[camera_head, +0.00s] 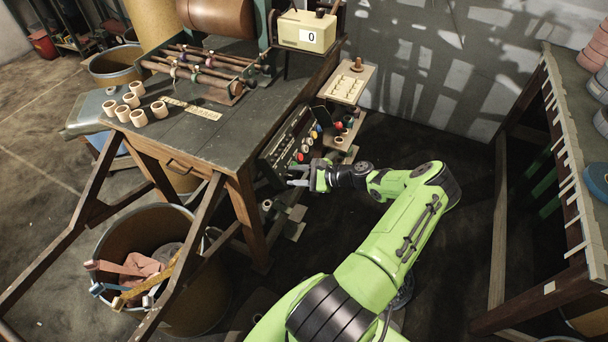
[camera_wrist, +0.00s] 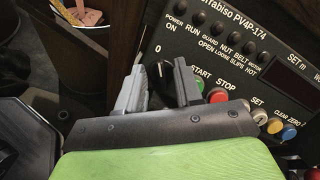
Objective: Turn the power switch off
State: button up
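The power switch is a black rotary knob (camera_wrist: 161,76) on a dark control panel (camera_wrist: 235,50), with a "0" printed to its left and a "POWER ON" label above. My gripper (camera_wrist: 160,82) has its two grey fingers apart, one on each side of the knob. I cannot tell whether the fingers touch it. The knob's lower part and its pointer position are not clear. In the head view my gripper (camera_head: 292,175) is in front of the panel (camera_head: 285,143) on the bench's side, and it hides the knob there.
A green START button (camera_wrist: 200,84) and a red STOP button (camera_wrist: 217,95) sit close to the right finger. Yellow (camera_wrist: 289,132) and blue (camera_wrist: 274,126) buttons are further right. The wooden workbench (camera_head: 205,140) is left of my arm, and a rack (camera_head: 565,170) stands at the right.

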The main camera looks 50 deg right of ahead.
jog(key=p+v, duration=0.2)
jog(key=v, duration=1.3)
jog(key=shift+s+r, duration=0.2)
